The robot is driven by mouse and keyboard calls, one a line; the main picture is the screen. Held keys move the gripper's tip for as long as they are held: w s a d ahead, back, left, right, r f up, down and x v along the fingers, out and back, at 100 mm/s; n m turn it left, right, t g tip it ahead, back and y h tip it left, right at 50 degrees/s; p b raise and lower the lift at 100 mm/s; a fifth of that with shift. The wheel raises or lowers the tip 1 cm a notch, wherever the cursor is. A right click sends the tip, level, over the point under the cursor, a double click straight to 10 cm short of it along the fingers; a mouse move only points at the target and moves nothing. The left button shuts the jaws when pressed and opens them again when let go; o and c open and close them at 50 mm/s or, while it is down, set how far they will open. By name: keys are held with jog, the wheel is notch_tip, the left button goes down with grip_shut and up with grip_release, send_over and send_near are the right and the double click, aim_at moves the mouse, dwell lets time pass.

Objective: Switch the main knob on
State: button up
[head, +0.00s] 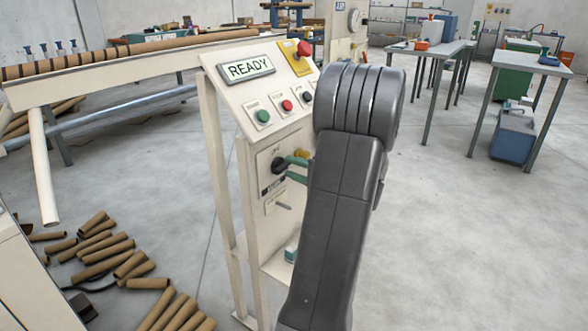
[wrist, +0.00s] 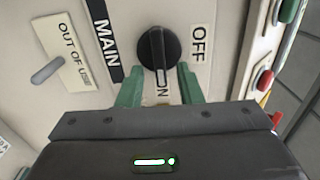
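The black main knob (wrist: 158,55) sits on the pale control panel, between a MAIN label (wrist: 103,40) and an OFF label (wrist: 198,43). Its white pointer line points down in the wrist view, toward the partly hidden ON label (wrist: 163,97). My gripper (wrist: 158,72) has its two green fingers apart, with the tips at either side of the knob's lower part. I cannot tell whether they touch it. In the head view the knob (head: 278,164) shows left of my green fingertips (head: 291,168), and my dark arm covers the panel's right side.
A READY display (head: 246,68), a red emergency button (head: 304,48) and green, red and black controls are above the knob. An OUT OF USE lever (wrist: 47,71) is beside the MAIN label. Cardboard tubes (head: 105,258) lie at lower left.

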jog(key=p+v, duration=0.2)
jog(key=v, duration=1.1)
jog(key=shift+s+d, duration=0.25)
jog(key=shift+d, duration=0.05)
jog(key=shift+w+a, duration=0.1)
jog(key=shift+a, duration=0.05)
jog(key=b+x, duration=0.2)
jog(key=x, duration=1.1)
jog(key=shift+w+a, duration=0.2)
jog(key=shift+a, duration=0.05)
